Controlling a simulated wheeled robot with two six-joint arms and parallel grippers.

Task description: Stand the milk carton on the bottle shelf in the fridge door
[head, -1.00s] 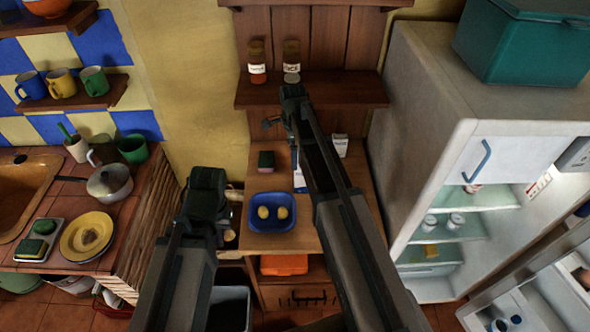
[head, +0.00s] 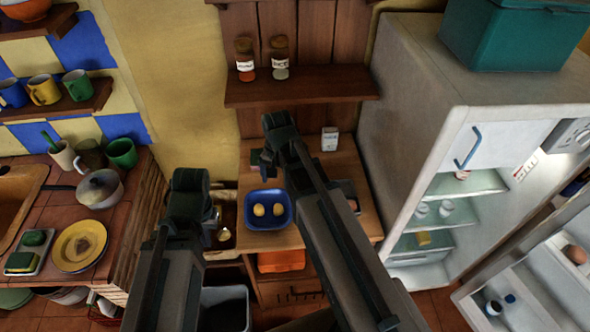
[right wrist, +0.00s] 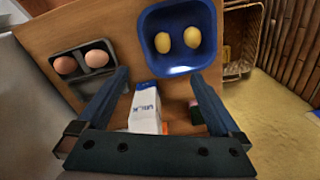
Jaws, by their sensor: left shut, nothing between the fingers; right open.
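The milk carton (right wrist: 146,108), white and blue with lettering, shows in the right wrist view between the spread fingers of my right gripper (right wrist: 160,75). The fingers are open and do not grip it. In the head view my right arm hides the carton, and my right gripper (head: 263,160) is above the wooden counter (head: 345,220). My left gripper (head: 213,215) is shut and empty, left of the counter. The fridge (head: 418,125) is at right with its door (head: 545,270) open. A door shelf (head: 503,318) at lower right holds small dark and blue-topped items.
A blue bowl (head: 264,222) with two yellow fruits sits on the counter. A dark tray (right wrist: 88,62) of eggs lies near the carton. A teal box (head: 510,35) tops the fridge.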

